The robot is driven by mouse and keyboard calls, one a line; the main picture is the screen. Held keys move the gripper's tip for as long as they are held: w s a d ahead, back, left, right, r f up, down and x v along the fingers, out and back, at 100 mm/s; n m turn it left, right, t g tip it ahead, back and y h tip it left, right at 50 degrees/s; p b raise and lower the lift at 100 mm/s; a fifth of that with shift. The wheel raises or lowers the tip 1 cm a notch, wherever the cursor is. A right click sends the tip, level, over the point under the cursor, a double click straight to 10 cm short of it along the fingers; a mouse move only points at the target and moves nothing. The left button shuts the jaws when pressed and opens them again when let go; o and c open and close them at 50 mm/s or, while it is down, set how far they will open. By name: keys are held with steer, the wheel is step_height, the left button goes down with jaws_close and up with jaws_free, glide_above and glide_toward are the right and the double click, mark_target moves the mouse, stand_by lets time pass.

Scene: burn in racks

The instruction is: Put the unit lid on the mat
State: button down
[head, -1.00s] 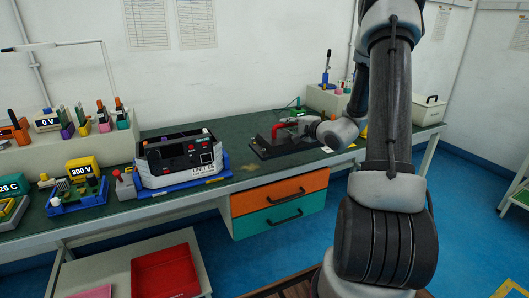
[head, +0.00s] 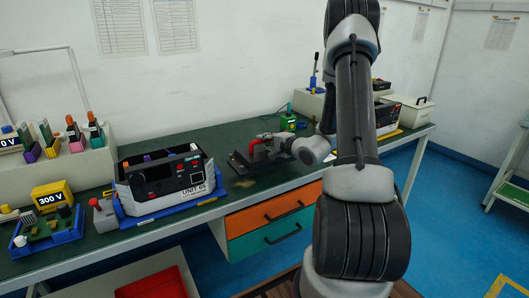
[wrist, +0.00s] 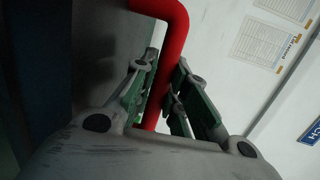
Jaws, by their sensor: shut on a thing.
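The unit lid (head: 240,165) is a dark flat plate with a red bar handle (head: 256,143), over the back half of the green bench. My gripper (head: 275,143) is shut on the red handle. In the wrist view the red handle (wrist: 172,45) runs between the fingers (wrist: 156,105), with the dark plate (wrist: 85,50) on the left. I cannot tell whether the plate touches the bench.
A 300 V module (head: 52,196) and a red-knobbed box (head: 104,214) stand left of the unit. A green device (head: 288,122) is behind my gripper. Another unit (head: 388,115) and a white box (head: 408,110) stand at the right. Drawers (head: 272,215) hang below the bench.

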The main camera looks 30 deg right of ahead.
mark_target(267, 150)
steer(key=shift+f, duration=2.05)
steer(key=shift+f, duration=0.1)
steer(key=c, duration=1.4)
jaws_free()
steer(key=shift+c, duration=0.2)
